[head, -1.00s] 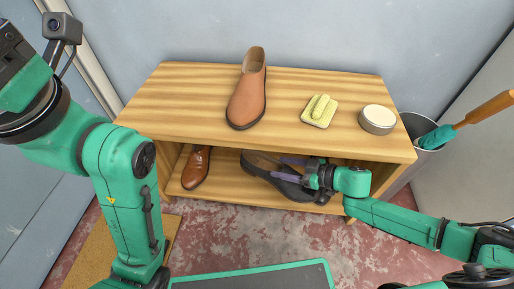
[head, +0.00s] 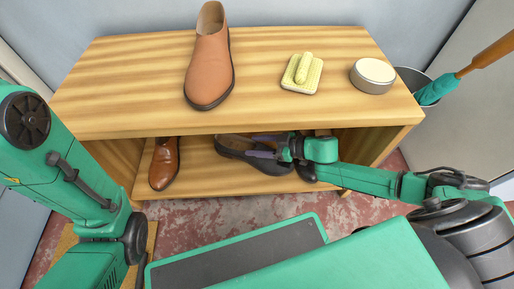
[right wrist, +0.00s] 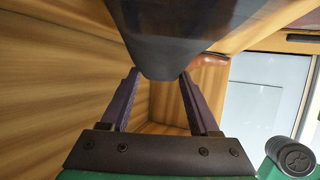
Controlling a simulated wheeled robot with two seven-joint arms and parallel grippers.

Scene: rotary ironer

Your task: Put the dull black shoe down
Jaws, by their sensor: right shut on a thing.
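The dull black shoe (head: 238,147) is at the lower shelf of the wooden bench, with its open top showing in the head view. My right gripper (head: 268,147) reaches in from the right and is shut on it. In the right wrist view the dark shoe (right wrist: 175,35) sits between the two purple fingers (right wrist: 160,90). I cannot tell whether its sole touches the shelf board (head: 205,178). My gripper covers part of the shoe. My left gripper is out of view; only its arm shows at the left.
A shiny brown shoe (head: 164,163) stands on the lower shelf to the left. Another dark piece (head: 306,172) shows right of my gripper, mostly hidden. On the bench top (head: 130,85) are a tan shoe (head: 209,62), a soap dish (head: 301,75) and a round tin (head: 373,75). A bucket (head: 412,80) stands right.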

